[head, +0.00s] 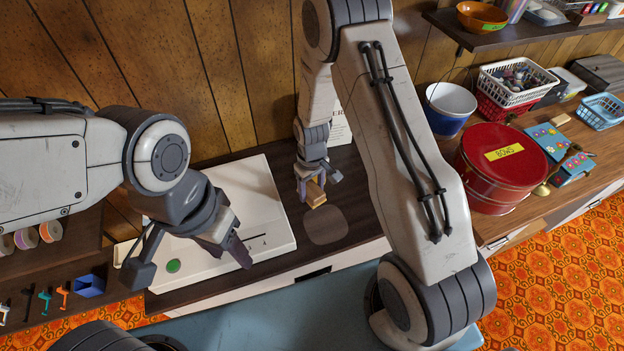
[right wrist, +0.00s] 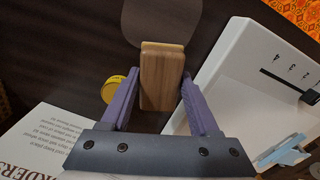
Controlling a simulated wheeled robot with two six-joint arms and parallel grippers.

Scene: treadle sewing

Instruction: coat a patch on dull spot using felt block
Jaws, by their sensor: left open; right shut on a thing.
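The dull spot (head: 325,226) is a pale rounded patch on the dark wooden top; it also shows in the right wrist view (right wrist: 160,22). My right gripper (head: 312,190) is shut on the felt block (head: 316,197), a wooden block with a thin yellowish layer at its far end. My left gripper (head: 240,256) is open and empty above the white machine.
A white flat machine (head: 262,200) with a green button lies left of the spot. A yellow round tin (right wrist: 112,89) and a printed sheet (right wrist: 45,140) are near the block. A red round tin (head: 500,165) and baskets stand on the right counter.

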